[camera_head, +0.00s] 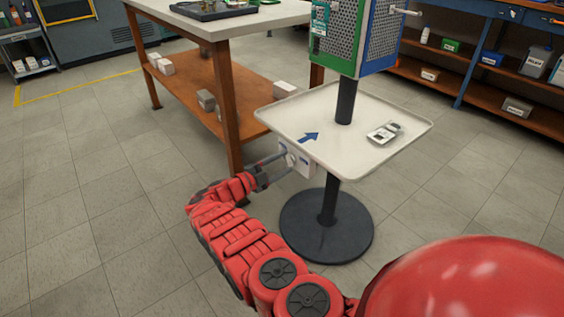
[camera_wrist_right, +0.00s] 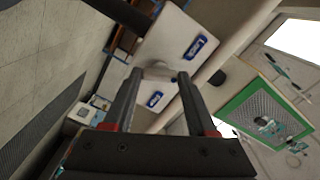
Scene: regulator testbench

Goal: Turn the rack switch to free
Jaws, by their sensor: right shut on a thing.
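The rack switch is a white box (camera_head: 303,168) under the front left edge of the rack's tray. A light grey knob (camera_wrist_right: 158,72) sits between the labels. My right gripper (camera_head: 284,160) reaches the switch face from the left. In the wrist view its two dark fingers (camera_wrist_right: 157,80) are shut on the knob, one on each side. The fingers partly cover the knob, so I cannot tell which label it points to. My left gripper is out of view.
The white tray (camera_head: 395,155) with a blue arrow holds a small grey-white device (camera_head: 385,132). A black post rises from a round black base (camera_head: 327,242). A wooden workbench (camera_head: 226,100) stands behind to the left. Floor to the left is clear.

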